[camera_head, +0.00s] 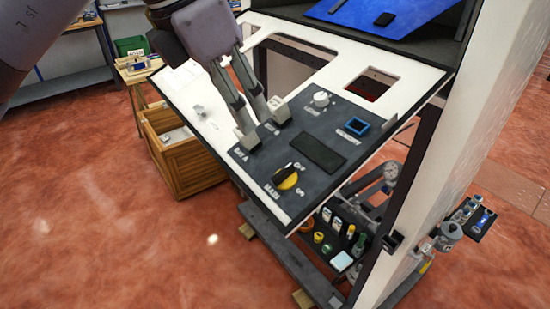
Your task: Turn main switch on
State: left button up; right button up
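The main switch (287,180) is a yellow and black rotary knob on the dark section of a tilted control panel (318,172). The word MAIN is printed beside it, with small position labels near its edge. I cannot tell for sure which label the knob points to. My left gripper (262,125) reaches down from the top over the panel, above and left of the switch in the picture. Its two fingers are spread, with nothing seen between them. The fingertips are apart from the switch and hide part of the panel. My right gripper is not in view.
The panel also has a white knob (321,99), a blue-framed square (357,126) and a dark rectangle (319,152). A white cabinet wall (450,130) stands at right. A wooden crate (187,165) is behind left. Small parts lie on a lower shelf. Red floor is clear at lower left.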

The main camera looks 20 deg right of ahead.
aim_at(280, 173)
pick_arm(q)
jog(key=p+x, duration=0.3)
jog(key=x, duration=1.2)
jog(key=shift+d+f, duration=0.2)
jog(key=shift+f, duration=0.15)
jog(key=shift+c, duration=0.6)
grip_shut()
